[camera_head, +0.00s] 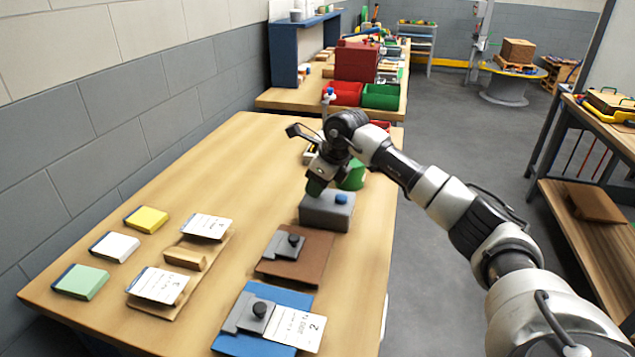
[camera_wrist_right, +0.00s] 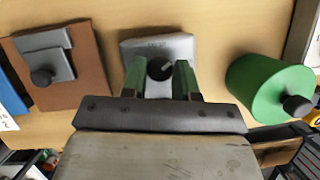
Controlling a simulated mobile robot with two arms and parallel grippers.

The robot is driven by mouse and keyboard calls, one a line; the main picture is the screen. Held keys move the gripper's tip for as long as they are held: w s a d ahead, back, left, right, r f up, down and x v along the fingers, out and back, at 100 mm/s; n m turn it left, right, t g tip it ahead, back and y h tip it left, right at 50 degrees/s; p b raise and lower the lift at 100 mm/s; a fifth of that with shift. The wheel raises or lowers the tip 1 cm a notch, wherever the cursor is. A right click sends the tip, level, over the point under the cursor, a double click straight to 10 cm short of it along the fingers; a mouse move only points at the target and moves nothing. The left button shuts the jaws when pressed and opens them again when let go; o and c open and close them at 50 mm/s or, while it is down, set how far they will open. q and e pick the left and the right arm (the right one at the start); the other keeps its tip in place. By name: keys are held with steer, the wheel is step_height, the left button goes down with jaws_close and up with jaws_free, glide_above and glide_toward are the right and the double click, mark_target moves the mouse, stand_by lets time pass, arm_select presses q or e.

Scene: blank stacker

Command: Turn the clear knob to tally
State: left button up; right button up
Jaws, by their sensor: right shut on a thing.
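A grey box (camera_head: 327,214) sits on the wooden table in front of my right arm and also shows in the right wrist view (camera_wrist_right: 184,45). A dark round knob (camera_wrist_right: 160,68) with a light mark is on its top. My right gripper (camera_head: 316,187) points down over the left part of the box. In the right wrist view its green fingers (camera_wrist_right: 160,80) are shut on the knob, one on each side. A blue button (camera_head: 341,198) sits on the box's right part. The gripper hides the knob in the head view. The box's lettering is too small to read. My left gripper is not in view.
A green cylinder (camera_head: 352,175) with a black knob stands just behind the box. A brown board (camera_head: 313,271) and a blue board (camera_head: 233,343), each with a grey plate and black knob, lie nearer. Cards and coloured pads lie left. The table's middle left is clear.

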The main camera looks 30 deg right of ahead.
steer(key=n, duration=0.2)
steer(key=n+g+y, duration=0.1)
steer(key=n, duration=0.2)
steer(key=shift+w+d+r+n+y+p, duration=0.15)
steer(key=shift+n+y+p, duration=0.15)
steer(key=shift+p, duration=0.1)
steer(key=n+g, duration=0.1)
steer(key=n, duration=0.1)
steer(key=n+g, duration=0.1)
steer(key=n, duration=0.2)
steer(key=shift+w+n+g+y, duration=0.15)
steer(key=shift+n+g+y, duration=0.15)
steer(key=shift+y, duration=0.1)
steer(key=o, duration=0.9)
steer(key=v, duration=1)
steer(key=shift+d+r+b, duration=0.15)
steer(key=shift+r+b, duration=0.15)
steer(key=shift+b, duration=0.05)
